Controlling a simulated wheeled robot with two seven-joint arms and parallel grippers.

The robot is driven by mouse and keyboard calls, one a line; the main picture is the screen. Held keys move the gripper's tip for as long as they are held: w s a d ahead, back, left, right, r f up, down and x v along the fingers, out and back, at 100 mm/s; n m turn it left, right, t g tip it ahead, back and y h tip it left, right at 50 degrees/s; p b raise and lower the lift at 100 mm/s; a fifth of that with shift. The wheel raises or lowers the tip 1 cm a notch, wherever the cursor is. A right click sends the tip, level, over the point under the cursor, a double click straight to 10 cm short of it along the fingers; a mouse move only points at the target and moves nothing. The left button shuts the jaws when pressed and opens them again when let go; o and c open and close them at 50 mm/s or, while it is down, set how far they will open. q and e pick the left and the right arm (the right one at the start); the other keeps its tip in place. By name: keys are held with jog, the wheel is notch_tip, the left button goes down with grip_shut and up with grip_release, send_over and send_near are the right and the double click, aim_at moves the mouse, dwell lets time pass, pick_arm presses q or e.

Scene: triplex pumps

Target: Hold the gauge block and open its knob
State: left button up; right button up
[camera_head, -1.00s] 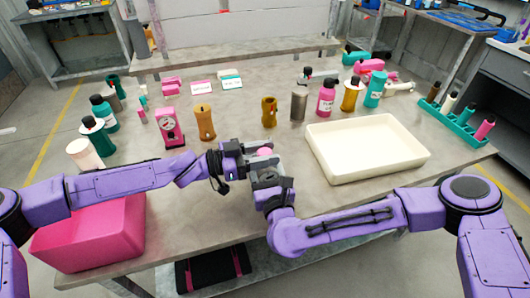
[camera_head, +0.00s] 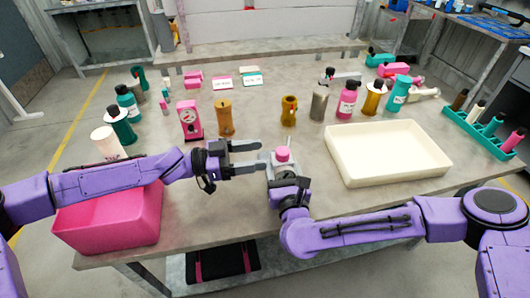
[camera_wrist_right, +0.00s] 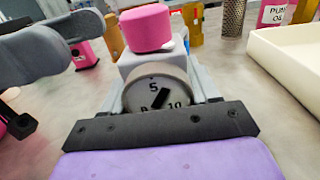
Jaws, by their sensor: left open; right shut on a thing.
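The gauge block is grey with a pink knob (camera_head: 283,154) on top. It also shows in the right wrist view, with a round dial (camera_wrist_right: 157,92) marked 5 and 10 and the pink knob (camera_wrist_right: 146,27) above. My right gripper (camera_head: 285,171) is shut on the block and holds it upright over the front of the table. My left gripper (camera_head: 262,157) is open and empty just left of the knob, its fingers pointing right, apart from it. Its grey fingers (camera_wrist_right: 45,50) show at upper left in the right wrist view. The pointer's exact reading is unclear.
A cream tray (camera_head: 440,172) lies to the right and a pink bin (camera_head: 105,222) stands at the front left. Behind are a pink box with a dial (camera_head: 189,121), brown cylinders (camera_head: 225,119) and several bottles. A green rack (camera_head: 480,132) is at the far right.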

aim_at(283, 150)
pick_arm(q)
jog(key=w+d+r+n+t+y, duration=0.3)
jog(key=w+d+r+n+y, duration=0.1)
jog(key=w+d+r, duration=0.1)
jog(key=w+a+f+n+t+y, duration=0.1)
jog(key=w+a+f+t+y, duration=0.15)
jog(key=w+t, duration=0.2)
jog(key=s+a+f+m+g+h, duration=0.2)
jog(key=s+m+g+h, duration=0.3)
jog(key=s+g+h, duration=0.3)
jog(key=shift+t+y, duration=0.25)
jog(key=shift+y, duration=0.5)
jog(key=x, duration=0.2)
jog(key=s+x, duration=0.1)
jog(key=x, duration=0.3)
jog(key=shift+d+f, duration=0.1)
jog(key=shift+d, duration=0.4)
